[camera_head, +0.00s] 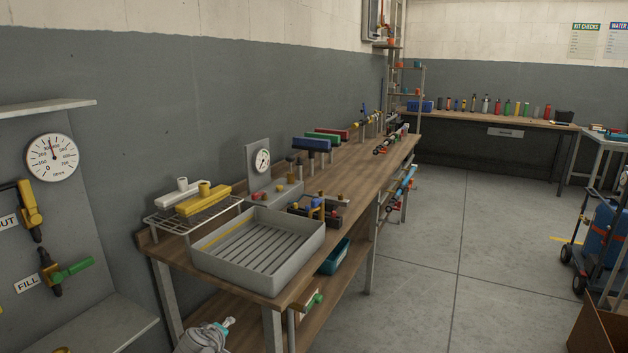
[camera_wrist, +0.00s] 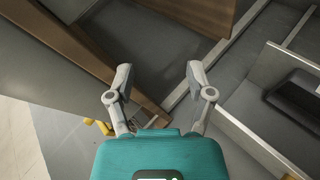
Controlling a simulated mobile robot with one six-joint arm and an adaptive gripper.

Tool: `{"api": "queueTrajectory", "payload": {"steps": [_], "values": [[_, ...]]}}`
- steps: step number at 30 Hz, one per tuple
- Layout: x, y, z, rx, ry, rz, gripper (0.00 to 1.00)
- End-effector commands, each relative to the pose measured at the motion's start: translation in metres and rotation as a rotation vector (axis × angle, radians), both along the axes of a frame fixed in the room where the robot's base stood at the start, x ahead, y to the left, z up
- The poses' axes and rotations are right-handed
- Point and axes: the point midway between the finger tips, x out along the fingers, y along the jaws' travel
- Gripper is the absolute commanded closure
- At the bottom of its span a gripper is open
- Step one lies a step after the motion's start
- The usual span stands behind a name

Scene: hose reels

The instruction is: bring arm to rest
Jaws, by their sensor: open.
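In the wrist view my gripper (camera_wrist: 160,78) points away from its teal body, its two grey fingers wide apart. Nothing is between the fingers, and they touch nothing that I can see. A brown, wood-coloured edge and grey surfaces lie beyond the fingertips. In the head view a grey rounded shape with a teal tip shows at the bottom edge, beside the front of the workbench (camera_head: 375,162); I cannot tell for certain that it is my arm.
A grey ribbed tray (camera_head: 310,250) sits at the bench's near end, beside a wire rack with white and yellow parts. A panel with a gauge (camera_head: 52,158) and valves stands at left. Open floor (camera_head: 455,250) lies right of the bench; a blue wheeled cart (camera_head: 603,240) is at far right.

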Motion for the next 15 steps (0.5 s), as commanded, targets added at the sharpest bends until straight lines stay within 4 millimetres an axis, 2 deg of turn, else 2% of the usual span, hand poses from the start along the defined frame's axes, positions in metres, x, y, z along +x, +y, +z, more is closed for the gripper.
{"api": "queueTrajectory", "payload": {"steps": [1,3,9,15], "values": [[0.004,-0.02,-0.004,0.01,0.025,-0.04,0.31],[0.009,-0.044,-0.01,0.023,0.064,-0.093,0.31],[0.016,-0.11,-0.026,0.067,0.175,-0.24,0.31],[0.014,-0.171,-0.04,0.12,0.285,-0.379,0.31]]}}
